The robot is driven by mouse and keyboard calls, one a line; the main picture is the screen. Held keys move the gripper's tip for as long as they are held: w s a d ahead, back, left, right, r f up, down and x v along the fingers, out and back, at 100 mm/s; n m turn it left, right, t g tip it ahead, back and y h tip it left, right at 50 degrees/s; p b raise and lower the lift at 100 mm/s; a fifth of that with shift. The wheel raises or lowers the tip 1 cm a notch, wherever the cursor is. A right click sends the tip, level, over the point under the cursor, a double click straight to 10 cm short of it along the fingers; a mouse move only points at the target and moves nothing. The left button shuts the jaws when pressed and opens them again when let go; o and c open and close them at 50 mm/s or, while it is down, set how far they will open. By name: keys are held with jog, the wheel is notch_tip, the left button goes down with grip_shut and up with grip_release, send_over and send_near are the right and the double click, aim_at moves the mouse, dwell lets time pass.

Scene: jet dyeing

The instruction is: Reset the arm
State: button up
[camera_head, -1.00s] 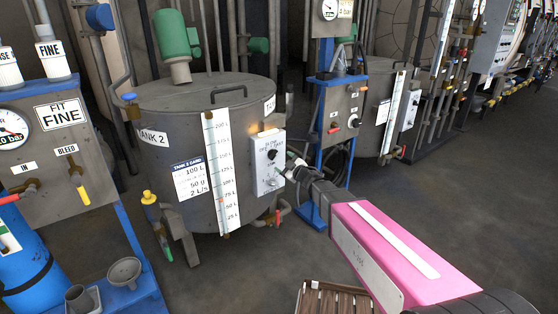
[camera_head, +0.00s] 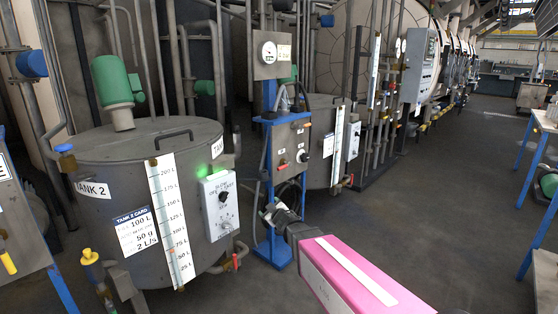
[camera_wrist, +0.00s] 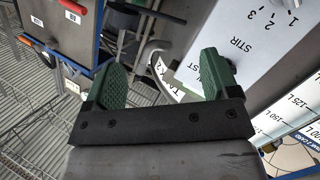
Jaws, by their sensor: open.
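My arm, with its pink link, reaches forward from the lower right in the head view. My gripper (camera_head: 268,213) is at its far end, low and just right of the tank 2 control box (camera_head: 219,204). In the wrist view my gripper (camera_wrist: 163,78) shows two green padded fingers spread wide with nothing between them. The white face of a box marked STIR (camera_wrist: 245,45) is close beyond the right finger. I cannot tell whether the finger touches it.
Tank 2 (camera_head: 150,140) stands at the left with a level scale and a green lamp lit on its box. A blue-framed panel stand (camera_head: 283,150) is close behind my gripper. Open floor (camera_head: 430,210) lies to the right, with a blue-legged table (camera_head: 545,122) at the edge.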

jog(key=s+d+f+m+g+h, duration=0.3)
jog(key=d+f+m+h, duration=0.1)
jog(key=d, duration=0.6)
jog(key=s+d+f+m+g+h, duration=0.3)
jog(key=s+d+f+m+h, duration=0.15)
jog(key=d, duration=0.55)
jog(key=s+d+f+m+g, duration=0.1)
jog(key=s+d+g, duration=0.1)
jog(key=s+g, duration=0.2)
jog(key=s+d+f+m+g+y, duration=0.1)
jog(key=s+d+m+g, duration=0.1)
jog(key=s, duration=0.8)
jog(key=shift+d+f+g, duration=0.3)
jog(key=shift+d+g, duration=0.4)
jog(key=shift+g, duration=0.5)
